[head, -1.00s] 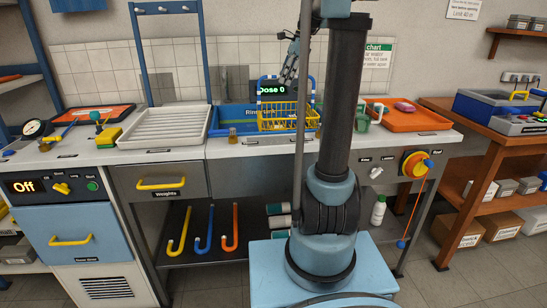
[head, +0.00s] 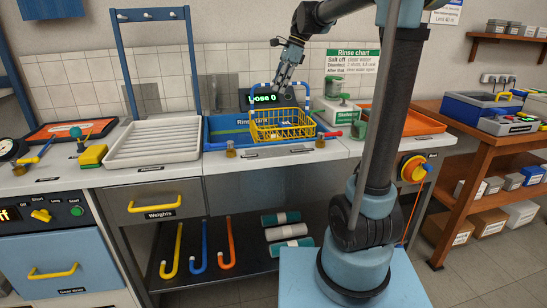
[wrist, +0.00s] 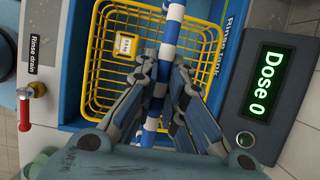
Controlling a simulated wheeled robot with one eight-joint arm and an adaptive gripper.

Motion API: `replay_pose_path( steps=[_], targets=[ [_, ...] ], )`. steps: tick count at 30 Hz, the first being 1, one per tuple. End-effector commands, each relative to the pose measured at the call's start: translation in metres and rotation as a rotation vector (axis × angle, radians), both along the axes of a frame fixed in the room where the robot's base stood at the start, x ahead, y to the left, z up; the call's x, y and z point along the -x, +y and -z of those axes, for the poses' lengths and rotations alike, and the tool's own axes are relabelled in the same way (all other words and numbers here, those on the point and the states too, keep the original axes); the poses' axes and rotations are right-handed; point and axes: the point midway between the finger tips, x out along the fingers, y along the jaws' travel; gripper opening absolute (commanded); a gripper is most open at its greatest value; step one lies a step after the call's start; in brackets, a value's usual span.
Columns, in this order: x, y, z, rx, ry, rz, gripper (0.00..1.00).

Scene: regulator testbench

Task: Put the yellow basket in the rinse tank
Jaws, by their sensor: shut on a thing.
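My gripper (head: 285,87) is shut on the handle; in the wrist view the gripper fingers (wrist: 160,98) close around the striped bar. The blue rinse tank (head: 229,124) is under and behind the basket, which is over its right part. I cannot tell whether the basket's bottom is inside the tank or above it. The basket looks about level.
A lit "Dose 0" display (wrist: 263,83) stands close to the right of the basket in the wrist view. A red-handled drain tap (wrist: 25,105) is on the left. A white ribbed tray (head: 155,144) is left of the tank.

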Motion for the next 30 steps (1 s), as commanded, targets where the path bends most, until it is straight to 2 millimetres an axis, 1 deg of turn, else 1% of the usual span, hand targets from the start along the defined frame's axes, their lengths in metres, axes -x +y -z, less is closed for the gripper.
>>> replay_pose_path(
  steps=[2,9,12,22,30],
  targets=[
    [0.0,0.002,0.005,-0.001,0.0,-0.003,0.0],
    [0.001,0.003,0.038,-0.001,0.0,-0.004,0.0],
    [0.001,0.004,0.049,-0.001,-0.001,-0.005,0.0],
    [0.001,0.004,0.065,-0.001,-0.001,-0.005,0.0],
    [0.001,0.004,0.094,-0.001,-0.001,-0.005,0.0]
  ],
)
